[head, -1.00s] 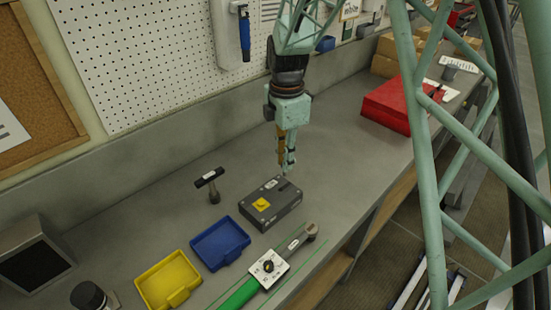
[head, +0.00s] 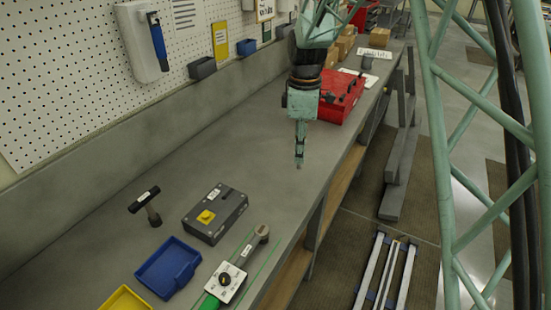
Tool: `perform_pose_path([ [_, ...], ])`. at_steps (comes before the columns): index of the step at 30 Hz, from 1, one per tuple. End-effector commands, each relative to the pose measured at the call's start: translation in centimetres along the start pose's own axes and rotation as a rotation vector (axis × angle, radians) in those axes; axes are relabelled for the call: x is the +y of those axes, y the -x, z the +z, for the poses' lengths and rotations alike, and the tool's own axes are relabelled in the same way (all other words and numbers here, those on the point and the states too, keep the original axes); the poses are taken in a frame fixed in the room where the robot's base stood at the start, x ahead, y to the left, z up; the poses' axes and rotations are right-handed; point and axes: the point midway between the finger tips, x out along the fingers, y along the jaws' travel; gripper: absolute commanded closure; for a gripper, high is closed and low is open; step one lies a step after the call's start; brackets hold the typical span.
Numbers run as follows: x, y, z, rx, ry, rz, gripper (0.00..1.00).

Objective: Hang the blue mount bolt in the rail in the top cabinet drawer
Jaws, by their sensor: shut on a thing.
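My gripper (head: 299,162) points straight down over the right part of the bench, near its front edge and in front of the red toolbox. Its fingers are close together, shut on a small piece at the tips. I take this piece to be the blue mount bolt; it is too small here to make out its colour or shape. The cabinet, its top drawer and the rail cannot be made out in this view.
The bench (head: 235,150) between is clear.

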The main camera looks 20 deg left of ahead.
Motion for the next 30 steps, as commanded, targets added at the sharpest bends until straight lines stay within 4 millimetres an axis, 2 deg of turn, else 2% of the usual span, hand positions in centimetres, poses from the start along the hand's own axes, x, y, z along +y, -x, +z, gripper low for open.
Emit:
perform_pose_path([
  [1, 0.5, -0.2, 1.5, 0.001, -0.046, 0.001, 0.96],
  [15, 3.1, -0.9, 14.0, 0.006, -0.489, -0.001, 0.96],
  [30, 3.6, -1.5, 27.4, 0.012, -0.959, -0.002, 0.96],
])
